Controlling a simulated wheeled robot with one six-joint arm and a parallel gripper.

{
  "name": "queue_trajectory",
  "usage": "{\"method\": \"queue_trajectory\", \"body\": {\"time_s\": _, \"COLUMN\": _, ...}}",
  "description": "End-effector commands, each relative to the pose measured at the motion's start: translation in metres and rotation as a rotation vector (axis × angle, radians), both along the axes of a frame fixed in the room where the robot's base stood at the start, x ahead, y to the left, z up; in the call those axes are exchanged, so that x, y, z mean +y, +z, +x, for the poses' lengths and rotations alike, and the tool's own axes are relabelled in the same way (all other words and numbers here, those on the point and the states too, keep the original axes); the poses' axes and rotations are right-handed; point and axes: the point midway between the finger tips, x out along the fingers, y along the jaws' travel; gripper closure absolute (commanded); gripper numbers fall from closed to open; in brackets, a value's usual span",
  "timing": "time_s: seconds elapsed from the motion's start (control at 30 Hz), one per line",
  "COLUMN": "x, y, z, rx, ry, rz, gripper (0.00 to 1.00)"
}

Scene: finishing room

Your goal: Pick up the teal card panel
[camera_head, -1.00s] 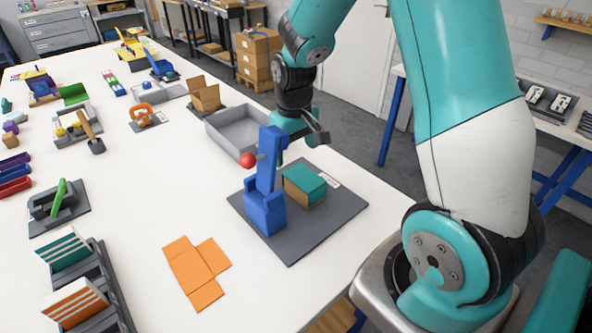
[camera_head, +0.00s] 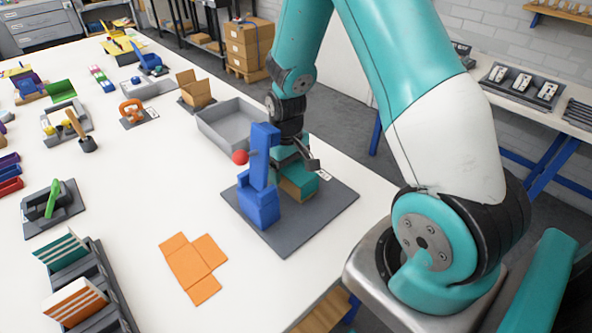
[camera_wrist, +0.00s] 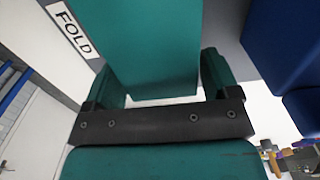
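The teal card panel (camera_head: 309,187) is the teal top of a brown block on a dark grey mat (camera_head: 290,238), right of an upright blue fixture (camera_head: 259,200). My gripper (camera_head: 297,163) is just above the panel and hides part of it in the head view. In the wrist view the panel (camera_wrist: 155,40) fills the upper middle, between my two teal fingers (camera_wrist: 160,85). The fingers are spread, one by each side of the panel; I cannot tell whether they touch it.
The blue fixture carries a red ball (camera_head: 240,157) and stands close to my gripper; its blue side (camera_wrist: 285,45) also shows in the wrist view. A grey open tray (camera_head: 222,127) lies behind. A flat orange card (camera_head: 193,267) lies in front, with clear white table around it.

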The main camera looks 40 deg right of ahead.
Motion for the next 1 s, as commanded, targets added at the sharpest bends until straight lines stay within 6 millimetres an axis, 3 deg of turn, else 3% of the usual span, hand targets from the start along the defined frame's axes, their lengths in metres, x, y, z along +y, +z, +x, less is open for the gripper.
{"method": "queue_trajectory", "body": {"time_s": 0.03, "x": 0.000, "y": 0.000, "z": 0.000, "rx": 0.000, "ry": 0.000, "rz": 0.000, "gripper": 0.31}}
{"method": "queue_trajectory", "body": {"time_s": 0.13, "x": 0.000, "y": 0.000, "z": 0.000, "rx": 0.000, "ry": 0.000, "rz": 0.000, "gripper": 0.54}}
{"method": "queue_trajectory", "body": {"time_s": 0.17, "x": 0.000, "y": 0.000, "z": 0.000, "rx": 0.000, "ry": 0.000, "rz": 0.000, "gripper": 0.56}}
{"method": "queue_trajectory", "body": {"time_s": 0.67, "x": 0.001, "y": 0.009, "z": 0.000, "rx": 0.000, "ry": 0.001, "rz": 0.001, "gripper": 0.57}}
{"method": "queue_trajectory", "body": {"time_s": 1.0, "x": 0.003, "y": 0.048, "z": 0.001, "rx": 0.000, "ry": 0.005, "rz": 0.001, "gripper": 0.57}}
